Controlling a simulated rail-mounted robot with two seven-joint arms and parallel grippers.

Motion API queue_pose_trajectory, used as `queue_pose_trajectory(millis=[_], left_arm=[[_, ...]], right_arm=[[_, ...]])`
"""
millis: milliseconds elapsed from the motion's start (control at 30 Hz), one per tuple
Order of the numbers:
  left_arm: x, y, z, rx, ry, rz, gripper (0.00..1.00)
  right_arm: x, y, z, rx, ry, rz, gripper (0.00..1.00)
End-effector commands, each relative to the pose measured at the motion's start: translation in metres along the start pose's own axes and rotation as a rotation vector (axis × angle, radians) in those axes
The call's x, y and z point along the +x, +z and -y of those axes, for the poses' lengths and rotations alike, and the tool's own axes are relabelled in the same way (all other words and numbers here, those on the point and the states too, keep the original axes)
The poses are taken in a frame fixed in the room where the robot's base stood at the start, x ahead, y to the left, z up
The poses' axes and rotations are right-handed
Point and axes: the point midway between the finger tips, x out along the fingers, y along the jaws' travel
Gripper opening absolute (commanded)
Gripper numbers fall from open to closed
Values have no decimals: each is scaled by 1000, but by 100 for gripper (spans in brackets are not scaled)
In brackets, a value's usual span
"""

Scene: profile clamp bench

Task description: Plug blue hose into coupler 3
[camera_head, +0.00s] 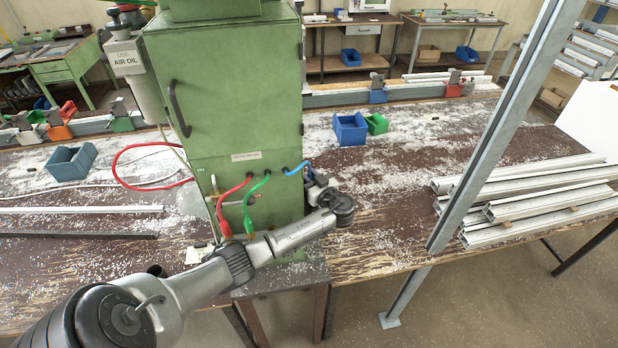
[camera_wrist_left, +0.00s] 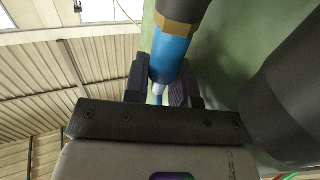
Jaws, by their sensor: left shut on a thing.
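The blue hose (camera_head: 296,169) leaves the front of the green cabinet (camera_head: 222,95) and bends right to my left gripper (camera_head: 318,187), by the cabinet's lower right edge. The left wrist view shows the blue hose end (camera_wrist_left: 171,55), with a brass-coloured collar, between the dark fingers of my left gripper (camera_wrist_left: 160,88), which are shut on it. A red hose (camera_head: 232,191) and a green hose (camera_head: 257,186) curve down from the same panel. Their lower fittings show just above my left arm. I cannot make out coupler 3; my arm covers part of that area. My right gripper is out of view.
A larger red hose (camera_head: 118,164) loops left of the cabinet. Blue and green bins (camera_head: 350,130) stand on the chip-strewn bench to the right. A grey metal post (camera_head: 492,130) and stacked profiles (camera_head: 535,205) stand farther right. Bench between bins and profiles is mostly clear.

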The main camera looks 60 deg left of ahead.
Motion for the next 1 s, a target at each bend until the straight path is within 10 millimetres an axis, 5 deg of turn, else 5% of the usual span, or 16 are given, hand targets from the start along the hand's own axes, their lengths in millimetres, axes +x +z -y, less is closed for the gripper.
queue_pose_trajectory(millis=[1000], left_arm=[[0,-5,0,-1,0,0,0]], right_arm=[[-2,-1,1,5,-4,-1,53]])
